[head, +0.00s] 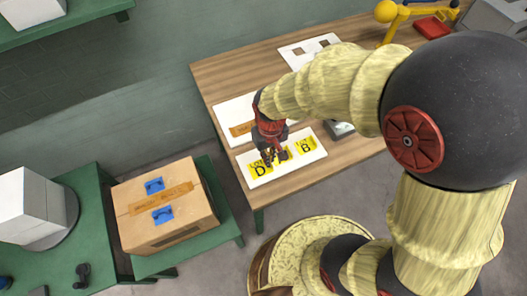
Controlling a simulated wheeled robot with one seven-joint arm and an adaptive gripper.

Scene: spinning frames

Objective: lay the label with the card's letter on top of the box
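A white board (291,172) lies near the front edge of the wooden table. On it are a yellow label with the letter D (260,170), a yellow label with the letter B (305,146), and a middle yellow label (283,154), mostly hidden by my gripper. My gripper (275,160) points down over the board, near the middle label; its finger opening is too small to tell. The cardboard box (165,232) stands closed on a green bench at lower left, with a brown tape strip and two blue pieces on top. I cannot make out the card's letter.
A white sheet with an orange-brown strip (240,128) lies behind the board. Another white sheet with two dark squares (290,55) lies farther back. A dark device (340,129) sits right of the board. A yellow lamp (388,12) and red object (432,27) stand at back right.

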